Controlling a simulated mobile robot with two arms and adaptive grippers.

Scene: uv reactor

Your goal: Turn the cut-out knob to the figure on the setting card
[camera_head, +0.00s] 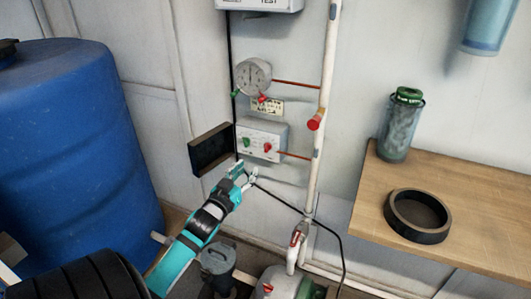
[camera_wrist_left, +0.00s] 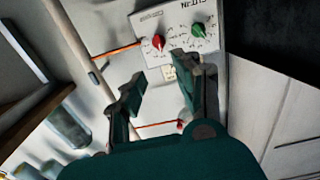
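A white control box (camera_head: 262,137) on the wall carries a green knob (camera_head: 246,143) on the left and a red knob (camera_head: 267,147) on the right. In the left wrist view the picture is turned over: the green knob (camera_wrist_left: 198,30) sits by a label reading CUT-IN, and the red knob (camera_wrist_left: 158,42) by a label too blurred to read surely. A small pale card (camera_head: 267,106) is above the box; its writing is too small to read. My left gripper (camera_head: 246,175) is open and empty, just below the box, apart from both knobs. My right gripper is out of view.
A round gauge (camera_head: 253,77) with green and red markers hangs above the box. A black panel (camera_head: 211,149) stands close left. A white vertical pipe (camera_head: 321,120) with a red fitting runs at right. A blue barrel (camera_head: 75,130) and a wooden table (camera_head: 465,205) flank the space.

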